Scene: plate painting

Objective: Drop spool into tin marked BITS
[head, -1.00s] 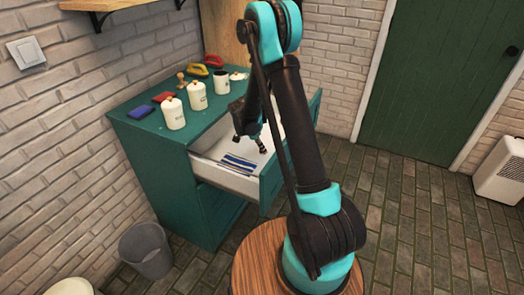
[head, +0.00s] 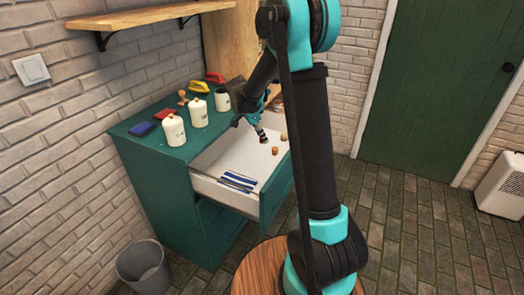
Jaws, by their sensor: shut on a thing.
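Three cream tins stand in a row on the green cabinet top: a left tin (head: 173,131) and a middle tin (head: 198,113), both with lids, and a right tin (head: 222,102) that is open at the top. Their dark lettering is too small to read. My gripper (head: 260,131) points down over the open drawer (head: 237,198), shut on a small dark and reddish thing, which looks like the spool (head: 263,139). Its exact shape is hard to make out. Two small brown pieces, one nearer (head: 275,151) and one farther (head: 283,137), lie in the drawer.
Blue-and-white striped cloth (head: 237,181) lies at the drawer's front left. A blue pad (head: 141,129), a red pad (head: 163,114), a wooden stamp (head: 182,98) and yellow (head: 199,87) and red (head: 214,77) items sit on the cabinet. A grey bin (head: 143,266) stands on the floor.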

